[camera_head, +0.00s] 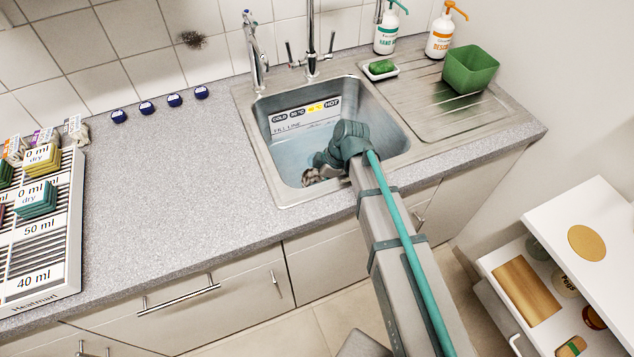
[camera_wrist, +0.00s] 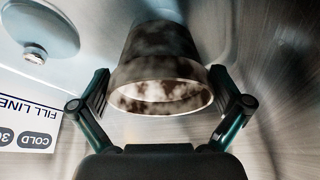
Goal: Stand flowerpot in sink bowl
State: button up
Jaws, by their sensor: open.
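The flowerpot (camera_wrist: 160,55), mottled grey-brown and tapered, is in the sink bowl (camera_head: 288,197). In the wrist view its round open mouth faces the camera. In the head view only a small part of the flowerpot (camera_head: 311,177) shows low in the near left of the bowl, partly hidden by my arm. I cannot tell whether it stands upright on the bottom. My gripper (camera_wrist: 160,92) is open, with one finger on each side of the pot's rim. The fingers are very close to the rim; contact is unclear. In the head view my gripper (camera_head: 325,166) reaches down into the bowl.
A drain fitting (camera_wrist: 36,53) and a fill-line label (camera_head: 305,116) are in the bowl. Taps (camera_head: 256,52) stand behind it. A green tub (camera_head: 470,70) and soap dish (camera_head: 381,69) sit on the drainboard.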

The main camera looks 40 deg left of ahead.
jog(key=b+v, duration=0.2)
jog(key=v, duration=1)
jog(key=shift+r, duration=0.25)
